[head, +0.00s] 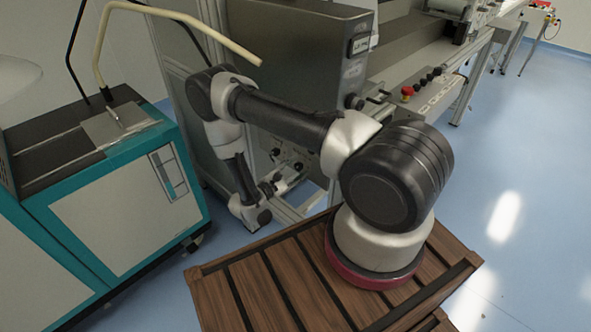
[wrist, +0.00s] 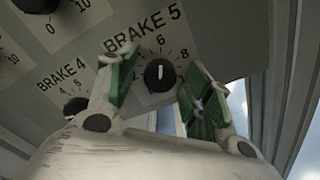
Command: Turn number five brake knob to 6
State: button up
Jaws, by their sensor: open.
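The brake 5 knob (wrist: 160,77) is a small black dial with a white pointer line, under the printed label BRAKE 5 on a grey panel (wrist: 215,25). Its pointer line stands upright in the wrist view, toward the printed 6 just above it. My gripper (wrist: 157,70) is open, with one green-padded finger left of the knob and one right of it. Gaps show between the knob and both pads. In the head view my arm reaches down beside the machine, and the knob cannot be made out.
The brake 4 knob (wrist: 76,106) is left of the left finger, close to it and partly covered. Another black knob (wrist: 36,3) is at the top left. In the head view a teal and white cabinet (head: 125,205) stands left of my arm. Open blue floor lies at the right.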

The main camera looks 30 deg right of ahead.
jog(key=v, duration=1.2)
